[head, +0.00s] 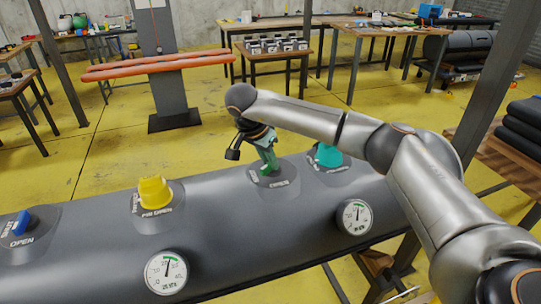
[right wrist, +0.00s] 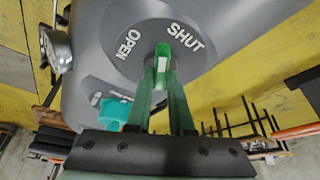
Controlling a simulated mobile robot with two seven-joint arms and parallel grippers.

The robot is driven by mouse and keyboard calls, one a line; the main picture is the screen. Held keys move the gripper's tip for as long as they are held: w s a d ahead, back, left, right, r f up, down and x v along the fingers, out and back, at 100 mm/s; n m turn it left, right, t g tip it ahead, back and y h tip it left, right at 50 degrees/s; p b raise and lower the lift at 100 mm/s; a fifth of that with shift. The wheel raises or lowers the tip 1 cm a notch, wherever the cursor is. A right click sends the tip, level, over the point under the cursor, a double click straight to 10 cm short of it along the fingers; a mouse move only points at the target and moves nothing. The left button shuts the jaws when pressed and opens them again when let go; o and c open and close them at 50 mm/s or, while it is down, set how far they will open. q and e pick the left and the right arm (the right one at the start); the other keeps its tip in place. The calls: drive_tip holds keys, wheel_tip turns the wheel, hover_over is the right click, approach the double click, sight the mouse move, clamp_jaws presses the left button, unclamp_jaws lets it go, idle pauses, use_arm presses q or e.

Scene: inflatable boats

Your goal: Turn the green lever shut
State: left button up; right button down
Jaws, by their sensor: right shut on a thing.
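The green lever (head: 268,170) stands on a grey round plate on top of the dark grey inflatable tube (head: 215,220). In the right wrist view the green lever (right wrist: 163,62) sits near the lower edge of its plate, which is marked OPEN on the left and SHUT on the right. A bright green tip beside it lies close to the word SHUT. My right gripper (head: 266,150) comes down on the lever from above. In the right wrist view its two fingers (right wrist: 163,85) are shut on the lever, one on each side. My left gripper is not in view.
A yellow valve (head: 154,192), a blue one (head: 21,222) and a teal one (head: 328,156) stand along the tube. Two round gauges, left (head: 166,272) and right (head: 355,217), are on its near side. A grey post (head: 163,60) and tables stand behind.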

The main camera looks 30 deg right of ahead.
drive_tip(key=m, duration=0.1)
drive_tip(key=m+g+p, duration=0.1)
drive_tip(key=m, duration=0.1)
drive_tip(key=shift+w+r+m, duration=0.15)
drive_tip(key=shift+w+m, duration=0.15)
drive_tip(key=shift+w+m+g+p, duration=0.15)
drive_tip(key=shift+m+g+p, duration=0.25)
drive_tip(key=shift+m+g, duration=0.55)
drive_tip(key=shift+m+t, duration=0.25)
drive_tip(key=shift+m, duration=0.3)
drive_tip(key=c, duration=0.8)
unclamp_jaws()
drive_tip(key=v, duration=1.2)
drive_tip(key=shift+b, duration=0.45)
